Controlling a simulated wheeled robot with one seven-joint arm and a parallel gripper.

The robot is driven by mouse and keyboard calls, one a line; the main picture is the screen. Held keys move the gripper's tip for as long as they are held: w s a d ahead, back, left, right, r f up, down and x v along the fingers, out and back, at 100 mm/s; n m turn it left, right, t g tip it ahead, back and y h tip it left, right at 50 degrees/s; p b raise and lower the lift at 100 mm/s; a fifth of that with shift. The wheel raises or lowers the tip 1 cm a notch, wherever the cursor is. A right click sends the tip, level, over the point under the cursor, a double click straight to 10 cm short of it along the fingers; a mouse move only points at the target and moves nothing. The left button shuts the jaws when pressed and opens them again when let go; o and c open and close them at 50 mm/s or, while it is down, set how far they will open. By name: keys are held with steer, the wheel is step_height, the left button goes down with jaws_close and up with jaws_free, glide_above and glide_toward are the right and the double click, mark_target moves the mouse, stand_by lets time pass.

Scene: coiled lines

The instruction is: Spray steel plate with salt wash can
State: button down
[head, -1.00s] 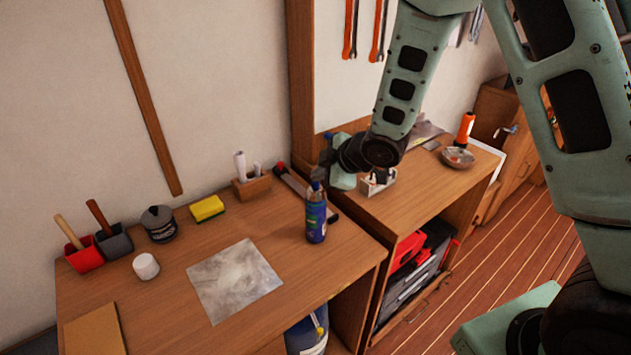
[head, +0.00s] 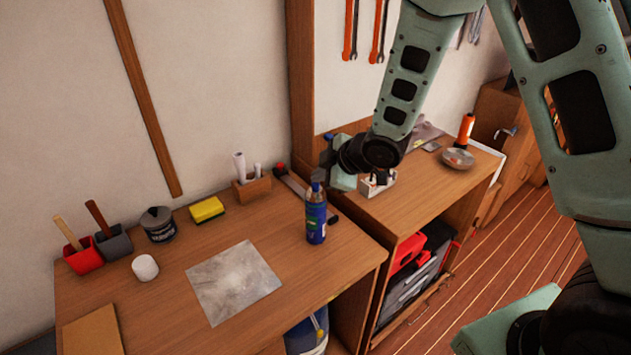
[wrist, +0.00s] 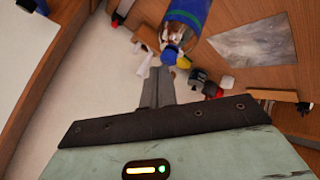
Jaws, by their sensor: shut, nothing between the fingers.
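The salt wash can is most likely the blue can (head: 316,222) with a blue cap, standing upright near the right end of the workbench. It also shows in the wrist view (wrist: 186,14), cut off by the top edge. The steel plate (head: 234,282) is a flat grey, mottled sheet lying left of the can; the wrist view shows it (wrist: 250,40) at the upper right. My gripper (wrist: 160,74) is shut and empty, its fingertips appearing just below the can's cap in the wrist view. In the head view my gripper is beyond the can, its fingertips hard to make out.
A yellow sponge (head: 207,209), a dark lidded pot (head: 158,224), a white cylinder (head: 145,267) and red (head: 86,259) and grey bins line the bench's back and left. A wooden holder (head: 251,188) stands behind the can. A white box (head: 378,184) sits on the right-hand cabinet.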

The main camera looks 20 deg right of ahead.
steer(key=shift+r, duration=0.15)
step_height(320, 180, up, 6)
steer(key=p, duration=0.4)
steer(key=shift+p, duration=0.3)
stand_by(0.4)
steer(key=s+a+m+g+h+b, duration=0.1)
steer(key=s+a+m+g+b, duration=0.1)
steer(key=s, duration=0.9)
steer(key=s+a+m+g+h+b, duration=0.1)
steer(key=s+a+m+g+b, duration=0.1)
steer(key=s, duration=0.8)
steer(key=s+a+m+g+h+b, duration=0.2)
steer(key=s+a+m+g+b, duration=0.1)
steer(key=s, duration=0.8)
steer(key=shift+s+f+g+b, duration=0.3)
steer(key=shift+g+b, duration=0.2)
steer(key=shift+b, duration=0.15)
